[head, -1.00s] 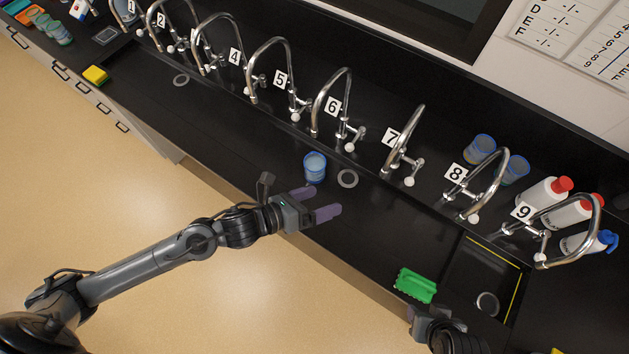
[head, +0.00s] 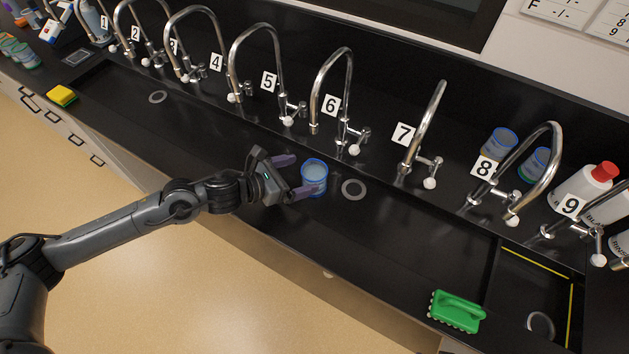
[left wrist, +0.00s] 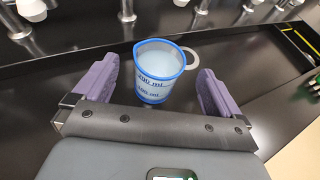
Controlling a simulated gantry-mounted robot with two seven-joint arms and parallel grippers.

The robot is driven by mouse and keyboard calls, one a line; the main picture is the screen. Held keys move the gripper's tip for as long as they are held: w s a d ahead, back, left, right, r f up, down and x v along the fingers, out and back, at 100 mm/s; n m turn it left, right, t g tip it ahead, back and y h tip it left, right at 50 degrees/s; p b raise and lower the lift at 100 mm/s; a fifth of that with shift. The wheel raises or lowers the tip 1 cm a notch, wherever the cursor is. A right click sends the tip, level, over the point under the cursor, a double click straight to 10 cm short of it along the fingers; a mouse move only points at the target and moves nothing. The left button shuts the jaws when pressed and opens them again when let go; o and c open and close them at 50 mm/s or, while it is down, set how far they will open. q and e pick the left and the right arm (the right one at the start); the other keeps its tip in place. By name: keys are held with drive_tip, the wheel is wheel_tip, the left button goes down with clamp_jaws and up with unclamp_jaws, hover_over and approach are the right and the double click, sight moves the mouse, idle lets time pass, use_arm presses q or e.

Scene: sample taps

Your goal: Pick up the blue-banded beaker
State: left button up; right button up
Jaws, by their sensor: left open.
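The blue-banded beaker (head: 314,178) stands upright in the black trough below the tap marked 6. It has a blue rim and blue markings, and it also shows in the left wrist view (left wrist: 158,73). My left gripper (head: 296,176) is open, with one purple finger on each side of the beaker's near part. In the left wrist view the beaker sits between and just ahead of the fingertips, with gaps on both sides. My right gripper is not in view.
A grey ring (head: 353,190) lies right of the beaker. A green brush (head: 457,311) sits at the lower right. Numbered taps line the back, with more blue-rimmed beakers (head: 500,144) behind tap 8. A yellow sponge (head: 61,95) is far left.

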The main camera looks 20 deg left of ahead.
sight(324, 168)
use_arm(q)
drive_tip(key=shift+x, duration=0.9)
drive_tip(key=shift+w+d+f, duration=0.3)
drive_tip(key=shift+w+f, duration=0.1)
drive_tip(key=shift+f+x, duration=0.2)
drive_tip(key=shift+x, duration=1.95)
drive_tip(key=shift+s, duration=0.1)
drive_tip(key=shift+c, duration=0.4)
drive_tip(key=c, duration=1.3)
drive_tip(key=shift+o, duration=0.2)
drive_tip(key=shift+r, duration=0.3)
